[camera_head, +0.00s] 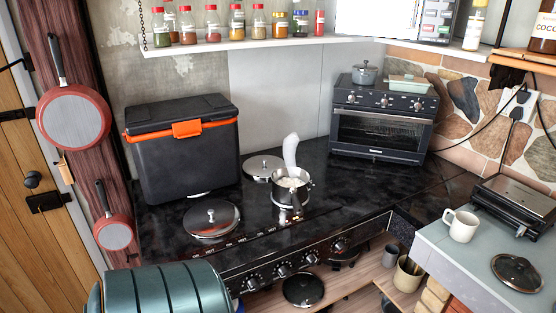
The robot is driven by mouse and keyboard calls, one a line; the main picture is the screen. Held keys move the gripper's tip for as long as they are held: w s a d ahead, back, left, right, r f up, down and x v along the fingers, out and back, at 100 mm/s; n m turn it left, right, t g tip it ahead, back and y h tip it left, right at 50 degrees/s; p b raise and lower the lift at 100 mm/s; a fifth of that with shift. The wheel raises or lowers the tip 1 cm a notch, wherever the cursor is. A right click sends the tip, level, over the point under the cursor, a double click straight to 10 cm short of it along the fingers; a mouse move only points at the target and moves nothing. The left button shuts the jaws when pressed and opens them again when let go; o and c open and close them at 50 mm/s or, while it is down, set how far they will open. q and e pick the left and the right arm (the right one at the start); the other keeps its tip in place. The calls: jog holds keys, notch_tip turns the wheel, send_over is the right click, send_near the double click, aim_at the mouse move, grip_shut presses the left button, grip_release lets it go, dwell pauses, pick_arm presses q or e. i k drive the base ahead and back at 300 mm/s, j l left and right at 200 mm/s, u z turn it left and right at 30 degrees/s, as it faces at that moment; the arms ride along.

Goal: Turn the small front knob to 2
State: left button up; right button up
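A black stove (330,213) runs across the middle, with several black knobs along its front panel. One knob (251,283) is at the left end, others (283,268) (311,257) follow to the right, and one (340,244) is at the right end. White marks lie along the stove's front edge, too small to read. I cannot tell which knob is the small front one or what setting any knob shows. Neither of my grippers is in view.
A steel saucepan (290,195) with white contents stands on the stove, between round metal covers (210,218) (263,167). A black cooler (185,160) and toaster oven (380,130) stand behind. A teal ribbed object (165,290) is at the lower left. A mug (463,226) sits on the right counter.

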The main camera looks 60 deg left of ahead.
aim_at(311, 259)
jog(key=u, duration=0.45)
jog(key=i+u, duration=0.1)
jog(key=u, duration=0.8)
jog(key=i+u, duration=0.1)
jog(key=u, duration=0.8)
jog(key=i+l+u, duration=0.2)
jog(key=u, duration=0.15)
jog(key=i+l+u, duration=0.1)
jog(key=l+u, duration=0.2)
jog(key=i+l+u, duration=0.1)
jog(key=l+u, duration=0.25)
jog(key=i+l+u, duration=0.1)
jog(key=l, duration=0.55)
jog(key=i+l+u, duration=0.1)
jog(key=l, duration=0.55)
